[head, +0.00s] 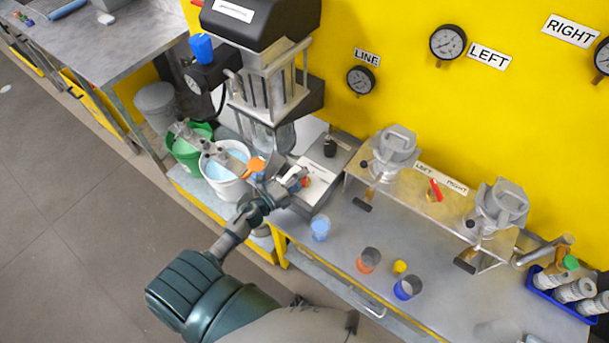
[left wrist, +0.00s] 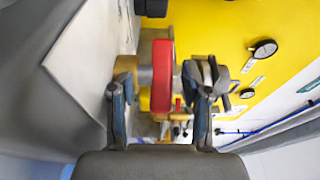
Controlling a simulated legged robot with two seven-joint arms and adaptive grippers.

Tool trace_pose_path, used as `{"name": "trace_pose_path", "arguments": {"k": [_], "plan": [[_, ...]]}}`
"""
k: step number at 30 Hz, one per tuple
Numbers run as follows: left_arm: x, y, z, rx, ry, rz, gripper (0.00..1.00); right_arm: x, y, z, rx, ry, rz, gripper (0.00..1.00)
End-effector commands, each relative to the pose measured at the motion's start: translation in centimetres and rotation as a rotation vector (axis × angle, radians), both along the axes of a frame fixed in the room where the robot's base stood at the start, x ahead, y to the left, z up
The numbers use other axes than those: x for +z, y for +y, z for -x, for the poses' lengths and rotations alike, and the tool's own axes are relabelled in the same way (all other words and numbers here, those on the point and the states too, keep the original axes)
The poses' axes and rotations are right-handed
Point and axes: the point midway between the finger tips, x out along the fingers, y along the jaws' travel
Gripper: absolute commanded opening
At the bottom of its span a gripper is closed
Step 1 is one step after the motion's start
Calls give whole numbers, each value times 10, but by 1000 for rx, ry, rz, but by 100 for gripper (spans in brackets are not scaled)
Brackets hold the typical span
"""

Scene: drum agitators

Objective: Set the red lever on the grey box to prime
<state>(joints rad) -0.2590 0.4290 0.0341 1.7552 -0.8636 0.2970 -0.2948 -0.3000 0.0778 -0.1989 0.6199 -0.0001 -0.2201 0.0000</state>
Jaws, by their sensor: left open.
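The grey box (head: 346,147) stands on the bench below the machine, with a white label plate and a black knob on top. My left gripper (head: 279,178) is at the box's near left end and hides part of it. In the left wrist view, the red lever (left wrist: 162,76) stands upright between the open fingers of my left gripper (left wrist: 163,88). I see no clear contact between fingers and lever. The lever is mostly hidden in the head view, and the prime marking cannot be read. My right gripper is not in view.
A white bucket (head: 222,186) and a green bucket (head: 187,150) stand left of the gripper. An orange handle (head: 255,164) is close beside it. Cups (head: 319,229) stand on the bench front. Another red lever (head: 436,190) is on the stand at right.

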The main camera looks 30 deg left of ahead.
Motion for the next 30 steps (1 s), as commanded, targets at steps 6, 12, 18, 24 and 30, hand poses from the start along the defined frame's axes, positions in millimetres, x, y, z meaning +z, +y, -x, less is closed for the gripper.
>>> {"name": "trace_pose_path", "arguments": {"k": [6,12,18,24,30], "plan": [[0,-5,-12,0,1,-1,48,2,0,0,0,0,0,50],[0,-6,-13,0,0,-2,48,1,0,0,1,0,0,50],[0,-5,-12,0,1,-1,5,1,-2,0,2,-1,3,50],[0,-5,-12,8,0,1,0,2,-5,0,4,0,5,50],[1,-5,-12,158,0,7,0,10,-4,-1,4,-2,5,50]]}}
